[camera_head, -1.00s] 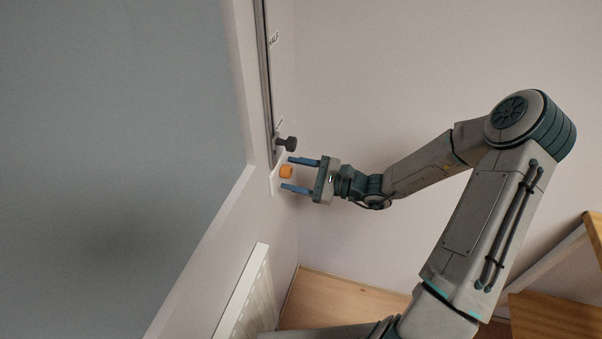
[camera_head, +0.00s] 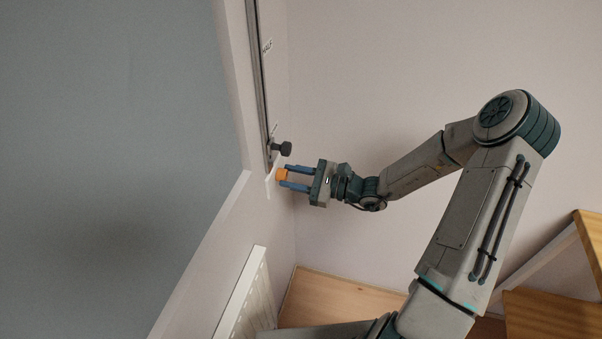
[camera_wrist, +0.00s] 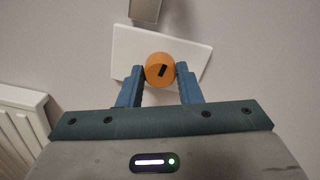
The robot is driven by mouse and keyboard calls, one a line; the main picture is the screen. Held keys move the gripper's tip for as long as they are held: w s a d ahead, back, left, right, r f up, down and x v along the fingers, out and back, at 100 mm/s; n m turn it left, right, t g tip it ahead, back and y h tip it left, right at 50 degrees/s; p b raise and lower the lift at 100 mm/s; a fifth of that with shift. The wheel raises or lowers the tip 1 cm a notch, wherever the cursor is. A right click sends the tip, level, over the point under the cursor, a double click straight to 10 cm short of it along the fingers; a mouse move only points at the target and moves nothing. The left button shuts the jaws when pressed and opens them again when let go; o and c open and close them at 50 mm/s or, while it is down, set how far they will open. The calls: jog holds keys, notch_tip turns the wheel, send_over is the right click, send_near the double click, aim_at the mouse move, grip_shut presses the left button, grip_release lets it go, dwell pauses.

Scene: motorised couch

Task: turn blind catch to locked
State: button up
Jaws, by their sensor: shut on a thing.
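The blind catch is an orange round knob (camera_head: 281,174) on a white wall plate at the lower end of the blind's rail. In the wrist view the knob (camera_wrist: 160,70) has a dark slanted mark on its face, and the white plate (camera_wrist: 190,52) shows behind it, tilted in the picture. My gripper (camera_head: 284,176) has its two blue fingers shut on the knob, one on each side. In the wrist view the fingertips (camera_wrist: 160,74) touch the knob's left and right sides. I cannot read any locked label on the plate.
A dark knob (camera_head: 284,149) sticks out from the metal rail (camera_head: 258,80) just above the catch. The grey blind (camera_head: 110,130) fills the left. A white radiator (camera_head: 243,300) stands below, and wooden furniture (camera_head: 560,290) is at the lower right. The wall right of the rail is bare.

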jog(key=m+p, duration=0.3)
jog(key=shift+s+a+r+m, duration=0.2)
jog(key=shift+a+r+m, duration=0.05)
jog(key=shift+a+m, duration=0.1)
jog(key=m+p, duration=0.4)
jog(key=shift+m, duration=0.25)
jog(key=m+p, duration=0.3)
jog(key=m, duration=0.1)
jog(key=shift+f, duration=0.15)
jog(key=shift+f+m+p, duration=0.1)
jog(key=shift+m+p, duration=0.65)
jog(key=shift+m, duration=1.25)
jog(key=shift+w, duration=0.1)
